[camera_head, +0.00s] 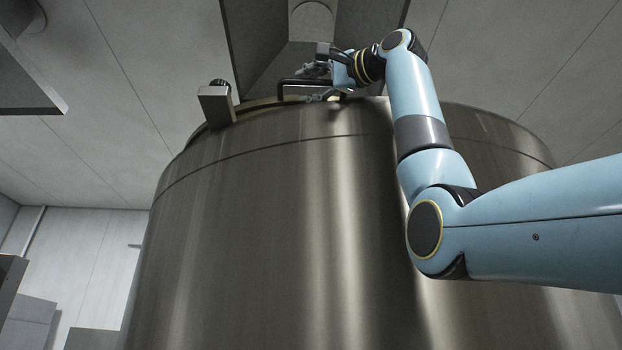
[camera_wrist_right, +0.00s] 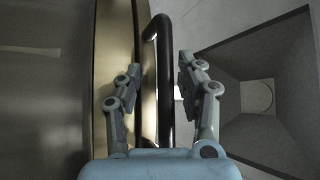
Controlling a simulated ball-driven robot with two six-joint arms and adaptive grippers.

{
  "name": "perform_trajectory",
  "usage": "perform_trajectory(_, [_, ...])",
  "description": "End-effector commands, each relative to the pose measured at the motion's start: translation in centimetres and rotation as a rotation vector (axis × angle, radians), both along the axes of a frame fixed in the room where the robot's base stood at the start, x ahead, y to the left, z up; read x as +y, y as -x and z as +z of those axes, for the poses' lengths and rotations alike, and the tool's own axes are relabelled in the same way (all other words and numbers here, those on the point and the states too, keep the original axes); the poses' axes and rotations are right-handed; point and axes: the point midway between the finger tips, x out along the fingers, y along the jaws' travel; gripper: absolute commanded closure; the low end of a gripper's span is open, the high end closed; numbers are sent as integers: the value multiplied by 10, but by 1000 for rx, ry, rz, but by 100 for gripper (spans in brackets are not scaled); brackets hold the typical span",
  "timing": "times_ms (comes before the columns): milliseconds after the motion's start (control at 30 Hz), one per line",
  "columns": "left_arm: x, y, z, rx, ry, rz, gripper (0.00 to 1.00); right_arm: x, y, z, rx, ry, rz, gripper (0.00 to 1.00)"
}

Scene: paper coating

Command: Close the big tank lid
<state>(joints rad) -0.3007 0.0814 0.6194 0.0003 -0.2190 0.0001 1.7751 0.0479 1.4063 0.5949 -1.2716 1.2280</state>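A large brushed-metal tank (camera_head: 270,220) fills the middle of the head view. A black bar handle (camera_head: 290,82) shows at its top, above a brass-coloured rim (camera_head: 250,104). I cannot tell from this low angle how far the lid is open; its top face is hidden. My right gripper (camera_head: 315,83) is at the handle. In the right wrist view its two fingers (camera_wrist_right: 160,68) are open, one on each side of the handle (camera_wrist_right: 165,100), with gaps visible between fingers and bar. The brass-coloured strip (camera_wrist_right: 115,50) runs beside the left finger. My left gripper is not in view.
A grey metal block (camera_head: 216,106) stands on the tank's upper left edge. A dark funnel-shaped hood (camera_head: 262,60) hangs just above the handle; it also shows at the right of the wrist view (camera_wrist_right: 270,140). Grey boxes stand at the lower left.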

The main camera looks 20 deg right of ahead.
Motion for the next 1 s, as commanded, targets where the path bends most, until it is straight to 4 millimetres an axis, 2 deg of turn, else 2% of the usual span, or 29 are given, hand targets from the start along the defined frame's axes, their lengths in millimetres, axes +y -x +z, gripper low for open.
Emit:
perform_trajectory(200, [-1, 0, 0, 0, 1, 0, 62, 0, 3, 47, -4, -1, 1, 62])
perform_trajectory(400, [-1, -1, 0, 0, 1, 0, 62, 1, 5, 78, -7, -1, 3, 62])
perform_trajectory(600, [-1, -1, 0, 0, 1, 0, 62, 1, 6, 89, -9, -1, 3, 62])
perform_trajectory(1000, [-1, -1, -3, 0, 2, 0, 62, 0, 8, 89, -10, 0, 3, 62])
